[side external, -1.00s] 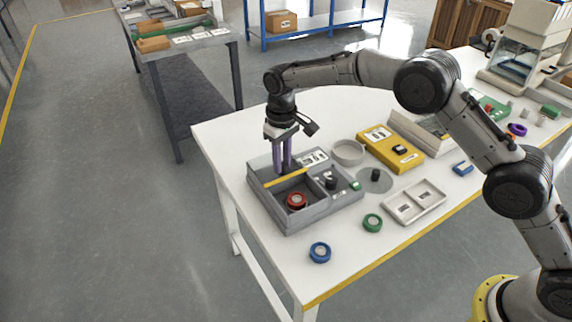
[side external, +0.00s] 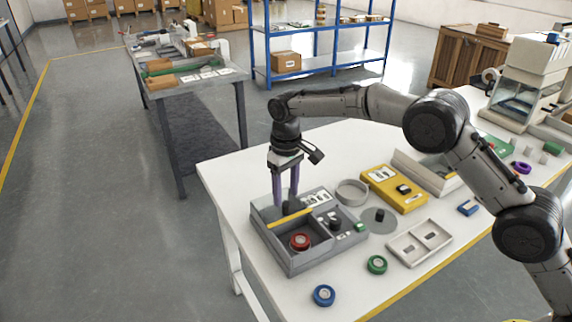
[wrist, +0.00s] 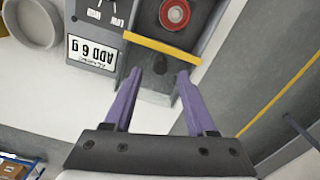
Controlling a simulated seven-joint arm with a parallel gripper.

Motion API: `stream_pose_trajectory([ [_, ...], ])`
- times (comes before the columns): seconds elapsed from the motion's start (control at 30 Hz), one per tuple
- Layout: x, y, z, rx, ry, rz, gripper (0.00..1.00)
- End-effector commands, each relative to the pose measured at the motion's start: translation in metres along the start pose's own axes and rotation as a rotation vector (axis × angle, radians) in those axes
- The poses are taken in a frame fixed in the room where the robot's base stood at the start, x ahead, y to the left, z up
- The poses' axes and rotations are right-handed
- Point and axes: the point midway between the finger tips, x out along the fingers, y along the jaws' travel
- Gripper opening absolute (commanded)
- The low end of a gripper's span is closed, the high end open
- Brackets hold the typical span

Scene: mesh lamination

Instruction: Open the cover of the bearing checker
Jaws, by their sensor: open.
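The bearing checker (side external: 292,262) is a grey compartmented box on the white table. Its front left compartment is open to view and holds a red ring-shaped bearing (side external: 301,241). A yellow bar (side external: 290,218) crosses behind that compartment; it also shows in the wrist view (wrist: 160,47). Behind the bar is a grey area with a dark knob-like part (side external: 292,207); I cannot tell surely whether this is the cover. My gripper (side external: 284,203) points down there, its purple fingers apart. In the wrist view the dark part lies between the fingertips (wrist: 159,72); contact is unclear.
A black knob (side external: 336,223) and labels are on the checker's right side. A grey round dish (side external: 352,192), yellow box (side external: 395,188), grey tray (side external: 420,242), green ring (side external: 377,264) and blue ring (side external: 324,295) are nearby. Bare table lies behind the checker.

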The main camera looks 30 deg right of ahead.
Motion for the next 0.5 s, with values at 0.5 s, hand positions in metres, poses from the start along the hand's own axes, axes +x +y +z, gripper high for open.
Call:
stream_pose_trajectory([
  [0.5, -0.096, 0.0, -0.001, 0.0, 0.003, 0.0, 0.56],
])
